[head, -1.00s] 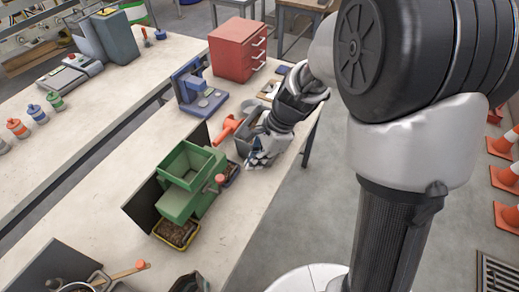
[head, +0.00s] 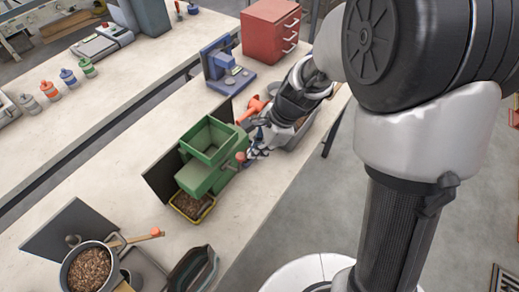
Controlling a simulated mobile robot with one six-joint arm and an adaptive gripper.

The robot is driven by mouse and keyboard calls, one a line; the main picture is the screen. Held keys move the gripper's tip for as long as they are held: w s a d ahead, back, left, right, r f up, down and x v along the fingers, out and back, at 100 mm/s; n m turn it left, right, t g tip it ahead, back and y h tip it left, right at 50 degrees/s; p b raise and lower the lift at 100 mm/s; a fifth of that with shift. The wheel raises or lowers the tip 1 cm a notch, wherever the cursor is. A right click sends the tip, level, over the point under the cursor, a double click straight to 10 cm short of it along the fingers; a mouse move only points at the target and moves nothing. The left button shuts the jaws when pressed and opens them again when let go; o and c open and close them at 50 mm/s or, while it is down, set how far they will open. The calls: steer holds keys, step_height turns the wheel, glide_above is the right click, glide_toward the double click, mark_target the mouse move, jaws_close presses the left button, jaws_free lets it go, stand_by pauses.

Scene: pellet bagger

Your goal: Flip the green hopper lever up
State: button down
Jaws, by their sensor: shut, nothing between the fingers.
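The green hopper (head: 205,158) stands on the long workbench in the middle of the head view, open at the top. A red knob (head: 241,157), seemingly the end of its lever, sticks out at its right side. The lever's arm is too small to read, so I cannot tell its exact angle. A yellow-rimmed tray of brown pellets (head: 192,206) sits at the hopper's front. My gripper (head: 254,151) is shut and empty, just right of the knob. I cannot tell whether it touches the knob.
Behind my gripper are an orange scoop-like object (head: 252,108) and a grey bin (head: 303,132). A blue device (head: 226,72) and a red drawer cabinet (head: 271,30) stand farther back. A pan of pellets (head: 89,267) is at lower left.

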steer(key=a+p, duration=0.1)
steer(key=w+a+r+p, duration=0.1)
steer(key=shift+w+r+p, duration=0.2)
steer(key=shift+r+p, duration=0.1)
steer(key=shift+p, duration=0.05)
steer(key=shift+r, duration=0.1)
